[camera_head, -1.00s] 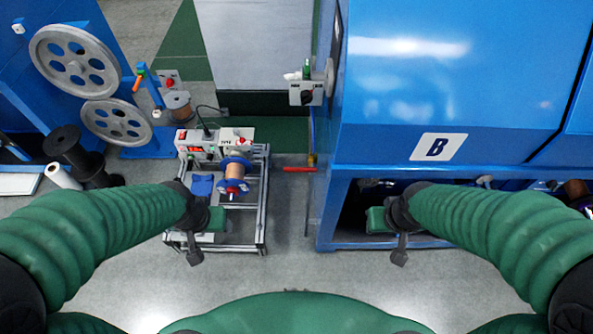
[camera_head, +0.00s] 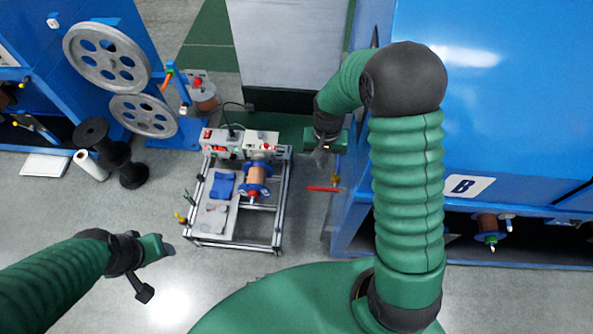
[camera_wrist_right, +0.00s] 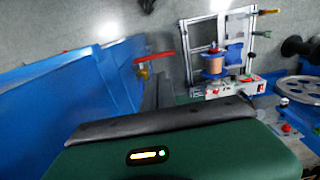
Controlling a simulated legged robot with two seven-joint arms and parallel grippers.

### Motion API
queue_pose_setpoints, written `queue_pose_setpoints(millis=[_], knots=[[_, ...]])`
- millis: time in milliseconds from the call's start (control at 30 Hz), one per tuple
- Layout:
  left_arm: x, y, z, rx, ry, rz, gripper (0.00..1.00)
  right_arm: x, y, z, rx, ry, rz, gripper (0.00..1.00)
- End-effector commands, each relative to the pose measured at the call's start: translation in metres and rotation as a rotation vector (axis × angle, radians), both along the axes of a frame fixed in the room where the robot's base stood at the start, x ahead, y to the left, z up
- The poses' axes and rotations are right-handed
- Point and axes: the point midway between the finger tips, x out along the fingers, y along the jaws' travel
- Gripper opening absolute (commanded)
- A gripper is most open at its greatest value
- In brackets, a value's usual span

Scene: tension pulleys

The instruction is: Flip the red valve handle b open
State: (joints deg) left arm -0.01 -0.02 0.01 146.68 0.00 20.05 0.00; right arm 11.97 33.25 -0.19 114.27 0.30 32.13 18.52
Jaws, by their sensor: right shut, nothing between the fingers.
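The red valve handle (camera_head: 322,189) sticks out to the left from the lower corner of the blue machine marked B, on a brass valve body (camera_head: 336,179). In the right wrist view the red handle (camera_wrist_right: 154,57) extends right from the brass body (camera_wrist_right: 143,73), beyond the gripper. My right gripper (camera_head: 320,158) is shut and empty, apart from the handle and just above it in the head view. My left gripper (camera_head: 168,250) hangs at the lower left over the floor, far from the valve; its fingers are too small to read.
A framed bench (camera_head: 236,240) with a copper spool stands left of the valve. The blue machine B (camera_head: 500,140) bounds the right side. Large grey pulleys (camera_head: 107,58) and a black spool (camera_head: 110,150) stand at the left. The floor in front of the bench is clear.

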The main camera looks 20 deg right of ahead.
Motion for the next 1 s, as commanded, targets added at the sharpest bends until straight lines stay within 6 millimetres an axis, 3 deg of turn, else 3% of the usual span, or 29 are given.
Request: queue_pose_setpoints(millis=[333,467,1000], knots=[[0.0,0.0,0.001,0.0,0.001,0.0,0.54,0.001,0.001,-0.001,-0.002,0.005,-0.012,0.0],[0.0,0.0,0.001,0.0,0.001,0.0,0.54,0.001,-0.001,-0.011,0.001,0.009,-0.011,0.0],[0.0,0.0,0.008,0.0,0.0,0.0,0.54,0.0,0.0,-0.119,0.001,0.009,-0.01,0.0]])
